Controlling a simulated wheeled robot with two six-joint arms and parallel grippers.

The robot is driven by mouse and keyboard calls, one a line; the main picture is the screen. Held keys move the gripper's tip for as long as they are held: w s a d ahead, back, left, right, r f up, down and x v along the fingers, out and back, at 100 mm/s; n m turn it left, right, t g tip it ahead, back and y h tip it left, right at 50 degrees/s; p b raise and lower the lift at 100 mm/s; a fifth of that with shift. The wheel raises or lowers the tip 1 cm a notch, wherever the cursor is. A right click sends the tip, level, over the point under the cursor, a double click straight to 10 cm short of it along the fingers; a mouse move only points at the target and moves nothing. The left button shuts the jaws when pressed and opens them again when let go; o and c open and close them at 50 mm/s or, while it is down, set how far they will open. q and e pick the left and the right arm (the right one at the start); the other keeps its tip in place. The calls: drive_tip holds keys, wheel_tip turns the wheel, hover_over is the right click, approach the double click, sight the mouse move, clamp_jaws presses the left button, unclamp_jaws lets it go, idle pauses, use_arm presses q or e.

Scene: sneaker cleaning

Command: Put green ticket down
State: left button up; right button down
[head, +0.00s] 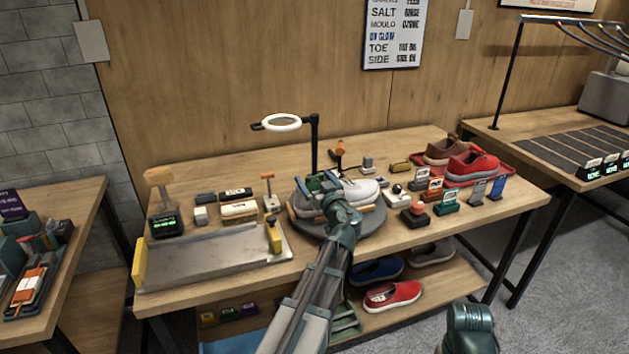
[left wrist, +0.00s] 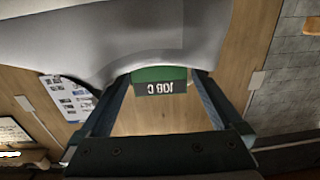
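The green ticket (left wrist: 160,74), with a dark "JOB C" label, sits between the fingertips of my left gripper (left wrist: 160,80) in the left wrist view. The fingers close on its two sides. In the head view my left gripper (head: 320,184) is over the round turntable (head: 350,226), at the pale sneaker (head: 361,193) on it. The sneaker's pale surface (left wrist: 120,30) fills the top of the wrist view. The gripper covers part of the sneaker; whether the ticket touches it I cannot tell. My right gripper's fingers are not visible.
A ring lamp (head: 282,122) stands behind the turntable. Several small card stands, including a green one (head: 446,208), are on the right, before a red tray (head: 504,181) with sneakers. A grey metal tray (head: 210,262) lies left. A red button (head: 415,212) is near the front edge.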

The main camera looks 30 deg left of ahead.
use_arm(q)
drive_tip(key=shift+r, duration=0.25)
drive_tip(key=v, duration=1.2)
drive_tip(key=shift+f, duration=0.15)
drive_tip(key=shift+s, duration=0.1)
drive_tip(key=s+d+f+m+g+h+p, duration=0.3)
drive_tip(key=s+d, duration=0.3)
drive_tip(key=d, duration=0.3)
drive_tip(key=s+d+f+m+g+h+p, duration=0.4)
drive_tip(key=s+d+m+h, duration=0.1)
drive_tip(key=d, duration=0.4)
drive_tip(key=s+d+f+m+g+h+p, duration=0.3)
drive_tip(key=s+d+m+g+h+p, duration=0.1)
drive_tip(key=s+d, duration=0.5)
drive_tip(key=shift+d+f+m+h, duration=0.3)
drive_tip(key=shift+m+h, duration=0.2)
drive_tip(key=shift+m, duration=0.6)
